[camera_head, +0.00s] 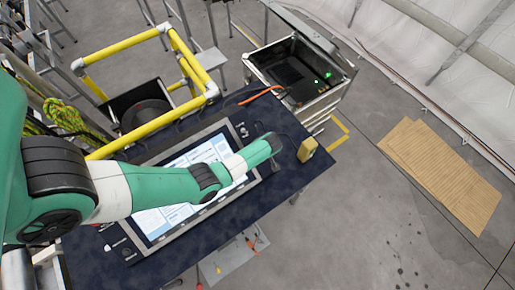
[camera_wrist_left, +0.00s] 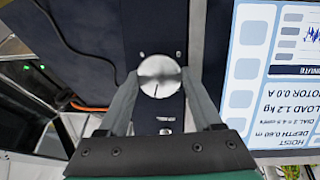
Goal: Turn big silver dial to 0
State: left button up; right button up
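The big silver dial (camera_wrist_left: 158,76) sits on a dark panel strip beside the screen, seen nearly face-on in the left wrist view. A small dark mark shows near its right edge; I cannot read a number. My left gripper (camera_wrist_left: 160,72) has one grey finger on each side of the dial, fingertips very near its rim. Whether they touch it is unclear. In the head view my left gripper (camera_head: 273,142) is at the console's right end and hides the dial. My right gripper is in neither view.
The console screen (camera_wrist_left: 262,70) is upside down in the wrist view, with a small line about a dial. A yellow block (camera_head: 307,150) stands at the console's right edge. A yellow railing (camera_head: 125,46) and an open equipment case (camera_head: 300,70) are behind.

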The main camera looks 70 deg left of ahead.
pick_arm(q)
jog(key=c, duration=0.5)
